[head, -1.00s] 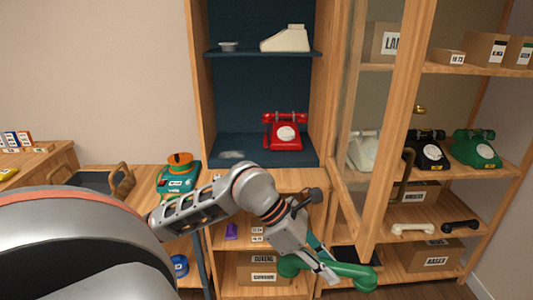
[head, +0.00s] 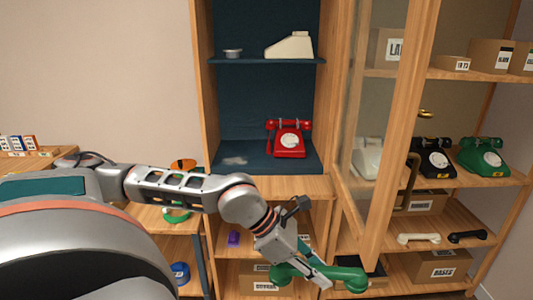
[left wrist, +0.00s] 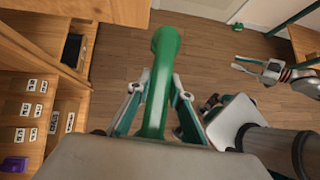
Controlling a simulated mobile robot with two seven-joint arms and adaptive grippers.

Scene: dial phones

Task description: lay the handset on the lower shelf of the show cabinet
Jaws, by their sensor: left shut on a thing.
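The green handset (head: 320,274) is held in my left gripper (head: 318,275), which is shut on its middle. It hangs low in front of the shelving, apart from any shelf, and shows lengthwise between the fingers in the left wrist view (left wrist: 160,85). The glass-doored cabinet (head: 383,150) is at the right. Its door stands ajar, with a brass handle. On its lower shelf (head: 400,252) lie a white handset (head: 418,238) and a black handset (head: 467,237). My right gripper (left wrist: 237,66) shows in the left wrist view, empty, with its fingers apart.
The blue-backed cabinet (head: 265,100) holds a red phone (head: 289,138) below and a cream phone (head: 290,46) above. White, black and green phones (head: 484,156) stand on the glass-doored cabinet's middle shelf. Boxes (head: 444,267) sit beneath.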

